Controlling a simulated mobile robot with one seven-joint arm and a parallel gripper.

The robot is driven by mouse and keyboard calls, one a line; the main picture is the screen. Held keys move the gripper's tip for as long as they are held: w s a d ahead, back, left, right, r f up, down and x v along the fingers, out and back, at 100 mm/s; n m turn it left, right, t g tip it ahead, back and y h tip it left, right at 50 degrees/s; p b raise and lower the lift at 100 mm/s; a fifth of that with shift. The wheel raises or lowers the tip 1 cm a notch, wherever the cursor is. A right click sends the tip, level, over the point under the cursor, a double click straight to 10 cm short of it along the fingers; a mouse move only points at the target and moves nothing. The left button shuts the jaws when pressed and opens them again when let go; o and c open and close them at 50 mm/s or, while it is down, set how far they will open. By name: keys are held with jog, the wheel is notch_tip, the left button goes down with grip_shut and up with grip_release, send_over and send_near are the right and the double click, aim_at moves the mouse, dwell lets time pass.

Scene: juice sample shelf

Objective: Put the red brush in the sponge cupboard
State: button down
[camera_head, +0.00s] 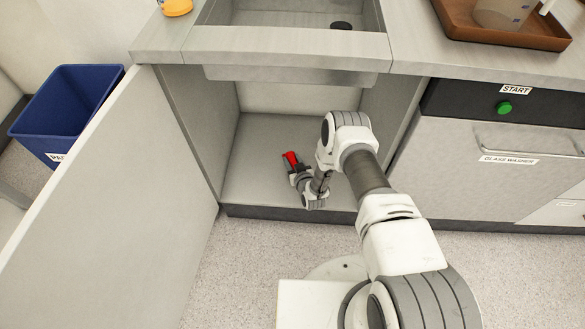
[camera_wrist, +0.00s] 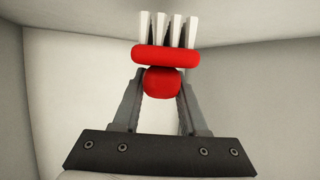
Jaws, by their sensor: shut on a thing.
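The red brush (camera_head: 291,158) is inside the open cupboard under the sink, in the head view. In the wrist view the red brush (camera_wrist: 165,55) shows its red head and handle end, with white bristles pointing up in the picture. My gripper (camera_head: 297,172) is shut on it, with one finger on each side of the handle in the wrist view (camera_wrist: 162,88). The cupboard (camera_head: 255,150) has a bare grey floor. I cannot tell whether the brush touches that floor. No sponge shows in either view.
The cupboard door (camera_head: 120,200) stands wide open at the left. A sink (camera_head: 290,50) is above the cupboard. A glass washer (camera_head: 490,170) with a green button stands at the right. A blue bin (camera_head: 65,105) is beyond the door. The cupboard floor around the gripper is clear.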

jog(key=shift+f+b, duration=1)
jog(key=shift+f, duration=0.95)
jog(key=shift+f, duration=0.1)
jog(key=shift+c, duration=2.2)
grip_release()
